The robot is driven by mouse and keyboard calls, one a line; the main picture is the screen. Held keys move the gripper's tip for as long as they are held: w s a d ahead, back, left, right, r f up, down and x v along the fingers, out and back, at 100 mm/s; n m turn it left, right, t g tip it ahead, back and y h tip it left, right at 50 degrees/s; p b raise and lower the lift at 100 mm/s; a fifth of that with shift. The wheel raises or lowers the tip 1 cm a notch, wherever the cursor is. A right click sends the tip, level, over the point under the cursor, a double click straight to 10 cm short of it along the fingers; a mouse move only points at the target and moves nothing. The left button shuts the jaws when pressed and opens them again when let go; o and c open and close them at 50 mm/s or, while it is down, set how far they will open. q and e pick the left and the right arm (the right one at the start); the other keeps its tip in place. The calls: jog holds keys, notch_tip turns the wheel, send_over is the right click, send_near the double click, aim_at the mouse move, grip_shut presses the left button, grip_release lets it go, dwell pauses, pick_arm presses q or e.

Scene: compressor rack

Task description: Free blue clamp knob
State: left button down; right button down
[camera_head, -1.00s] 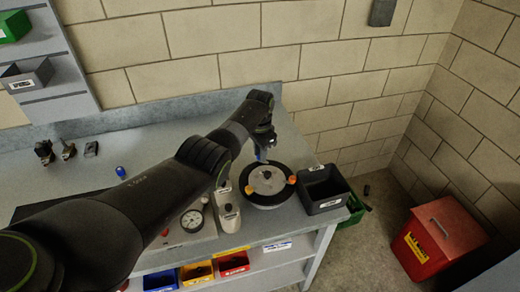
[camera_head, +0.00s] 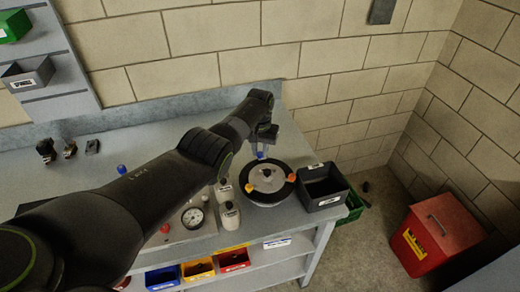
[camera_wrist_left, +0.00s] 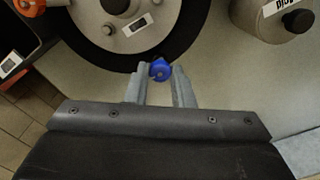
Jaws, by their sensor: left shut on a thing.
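The blue clamp knob (camera_head: 260,155) is at the far rim of a round grey lid with a black ring (camera_head: 267,202). In the left wrist view the blue knob (camera_wrist_left: 160,69) sits between the fingertips, at the ring's outer edge. My left gripper (camera_head: 262,147) reaches down from above and is shut on the knob; it also shows in the left wrist view (camera_wrist_left: 163,76). The knob's lower part is hidden. My right gripper is not in view.
A dark open bin (camera_head: 339,198) stands right of the ring, and pale bottles (camera_head: 230,216) stand left of it. A gauge (camera_head: 193,217) is farther left, partly near my arm. Another blue-topped item (camera_head: 121,170) stands on the bench (camera_head: 140,148). A wall is behind.

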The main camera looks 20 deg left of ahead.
aim_at(260, 153)
pick_arm(q)
jog(key=shift+w+r, duration=0.1)
jog(key=shift+r, duration=0.05)
jog(key=c, duration=1.3)
grip_release()
jog(key=shift+o, duration=0.2)
jog(key=shift+r, duration=0.4)
notch_tip(260, 153, up, 5)
jog(key=shift+f+p, duration=0.1)
jog(key=shift+p, duration=0.6)
notch_tip(260, 153, up, 12)
jog(key=b, duration=0.2)
jog(key=shift+f+b, duration=0.15)
jog(key=shift+b, duration=0.15)
jog(key=shift+d+f, duration=0.1)
